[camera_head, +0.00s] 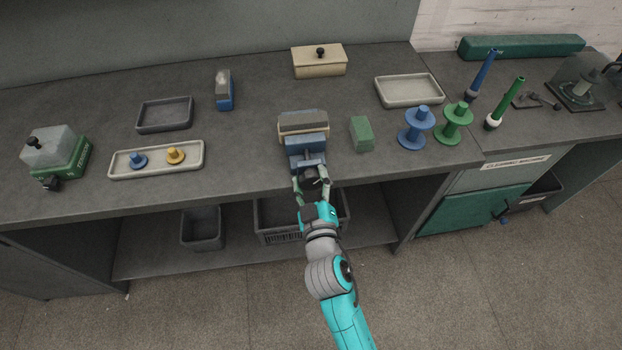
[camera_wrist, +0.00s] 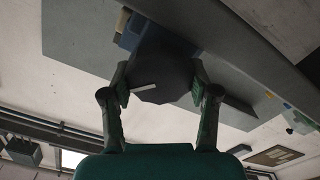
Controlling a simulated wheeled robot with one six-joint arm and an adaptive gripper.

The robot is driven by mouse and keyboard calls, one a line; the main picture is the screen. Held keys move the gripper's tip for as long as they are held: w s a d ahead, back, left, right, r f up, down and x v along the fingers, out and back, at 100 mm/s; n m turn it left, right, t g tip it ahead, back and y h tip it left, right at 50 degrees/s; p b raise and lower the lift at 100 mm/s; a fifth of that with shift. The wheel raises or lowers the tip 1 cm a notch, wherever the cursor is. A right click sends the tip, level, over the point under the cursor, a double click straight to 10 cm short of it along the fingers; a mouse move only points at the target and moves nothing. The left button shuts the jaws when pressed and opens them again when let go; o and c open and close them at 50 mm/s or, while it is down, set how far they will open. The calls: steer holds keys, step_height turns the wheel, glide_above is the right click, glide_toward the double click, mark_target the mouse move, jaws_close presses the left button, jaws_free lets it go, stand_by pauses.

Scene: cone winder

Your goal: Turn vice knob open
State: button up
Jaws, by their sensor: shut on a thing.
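The vice (camera_head: 305,145) is blue with pale jaw blocks and stands at the front edge of the bench, near the middle of the head view. In the wrist view its blue body (camera_wrist: 134,32) shows behind the knob. The vice knob (camera_wrist: 162,72) is dark and faceted, with a pale line on its face. My gripper (camera_head: 312,186) reaches it from the front of the bench. In the wrist view my gripper (camera_wrist: 162,90) has one finger on each side of the knob and is shut on it. In the head view the knob is mostly hidden by the fingers.
A green block (camera_head: 361,134) stands just right of the vice. Blue (camera_head: 416,128) and green (camera_head: 453,124) spools stand farther right. A tray with two small knobs (camera_head: 196,146) lies to the left. A crate (camera_head: 268,222) sits on the shelf below.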

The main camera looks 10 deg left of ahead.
steer(key=shift+n, duration=0.5)
steer(key=o, duration=1.2)
steer(key=shift+c, duration=0.2)
steer(key=v, duration=1.2)
